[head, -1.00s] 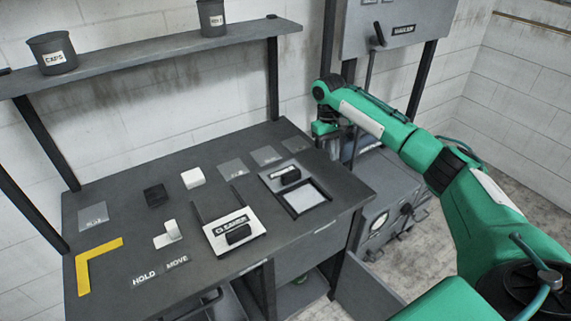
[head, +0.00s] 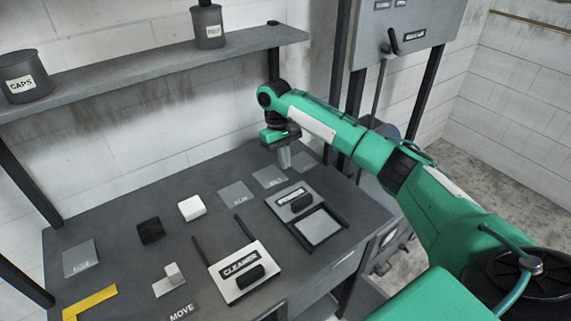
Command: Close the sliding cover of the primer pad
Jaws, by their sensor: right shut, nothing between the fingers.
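The primer pad (head: 320,226) lies on the right part of the dark table, with its pale square surface bare. Its sliding cover (head: 289,194), grey with a label and a black handle (head: 301,202), sits at the far end of the pad's rails. My right gripper (head: 285,166) is shut and empty, pointing down above the back of the table, behind the cover and apart from it. My left gripper is not in view.
A cleaner pad (head: 254,281) with a light cover and black handle lies left of the primer pad. A white block (head: 191,208), a black block (head: 150,230) and a small L-shaped piece (head: 168,283) stand further left. A shelf (head: 130,70) with cups runs above the back.

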